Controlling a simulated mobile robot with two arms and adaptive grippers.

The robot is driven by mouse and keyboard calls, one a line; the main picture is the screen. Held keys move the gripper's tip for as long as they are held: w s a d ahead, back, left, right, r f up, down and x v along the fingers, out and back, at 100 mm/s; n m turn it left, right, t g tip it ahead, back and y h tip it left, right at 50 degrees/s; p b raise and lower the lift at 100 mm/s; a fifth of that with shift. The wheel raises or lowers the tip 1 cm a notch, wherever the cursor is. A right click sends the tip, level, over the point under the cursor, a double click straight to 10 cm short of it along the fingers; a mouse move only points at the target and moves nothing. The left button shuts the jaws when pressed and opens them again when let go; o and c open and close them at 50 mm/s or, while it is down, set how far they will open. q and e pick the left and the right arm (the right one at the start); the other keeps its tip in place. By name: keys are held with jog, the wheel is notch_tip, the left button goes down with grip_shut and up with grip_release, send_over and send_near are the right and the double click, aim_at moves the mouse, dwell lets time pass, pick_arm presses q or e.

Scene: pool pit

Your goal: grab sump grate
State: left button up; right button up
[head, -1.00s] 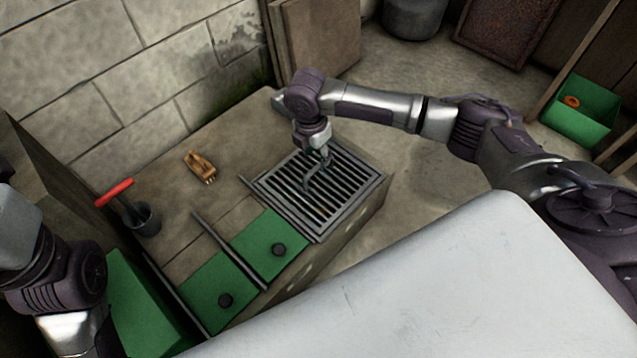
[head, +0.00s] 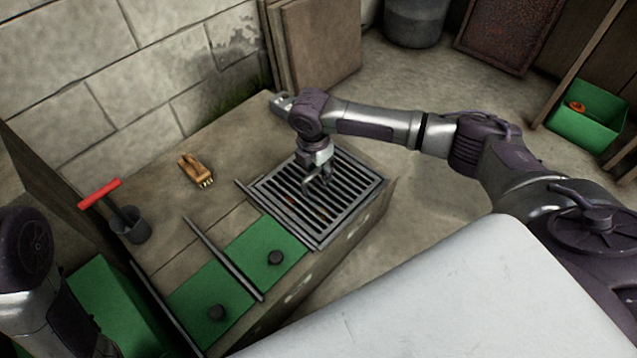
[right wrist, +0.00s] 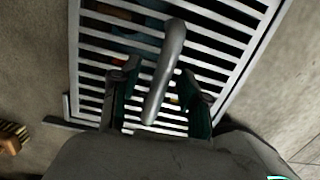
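The sump grate (head: 348,213) is a grey slatted metal grate in a frame, lying flat on the block's right end. It fills much of the right wrist view (right wrist: 240,50). A curved grey handle (right wrist: 168,62) rises from it. My right gripper (head: 319,186) is low over the grate, pointing down. In the right wrist view its fingers (right wrist: 158,88) stand apart on either side of the handle, with gaps showing beside it. Whether a finger touches the handle is hidden. My left arm shows at the left edge, but its gripper is out of frame.
Green pads with black knobs (head: 275,257) lie left of the grate, beside a thin bar (head: 224,259). A green bin (head: 588,128) sits at right.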

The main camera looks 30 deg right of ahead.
grip_shut()
jog(key=shift+r, duration=0.15)
dwell(0.4)
